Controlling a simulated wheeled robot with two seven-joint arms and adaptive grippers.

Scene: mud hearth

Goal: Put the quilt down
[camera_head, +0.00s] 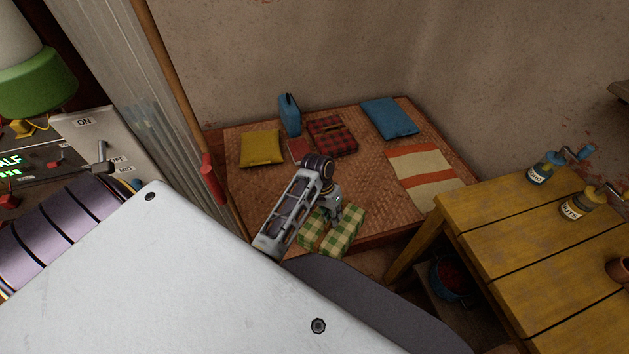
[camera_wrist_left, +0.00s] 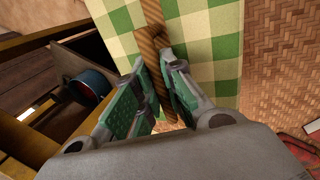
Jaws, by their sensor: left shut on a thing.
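The quilt is a folded green-and-cream checked bundle (camera_head: 346,236) tied with brown rope, at the front edge of the woven platform (camera_head: 255,196). In the left wrist view the quilt (camera_wrist_left: 205,30) fills the top middle, with its rope (camera_wrist_left: 152,50) running down between my fingers. My left gripper (camera_head: 333,212) is over the quilt, and in the wrist view its green-padded fingers (camera_wrist_left: 160,95) are shut on the quilt's rope. I cannot tell whether the quilt's underside touches the mat. My right gripper is not in view.
On the platform lie a yellow cushion (camera_head: 261,147), a blue container (camera_head: 289,114), a small red book-like item (camera_head: 299,150), a red plaid bundle (camera_head: 332,135), a blue cushion (camera_head: 389,118) and a striped cloth (camera_head: 425,176). A yellow table (camera_head: 520,235) stands at right. Bare mat shows left of my gripper.

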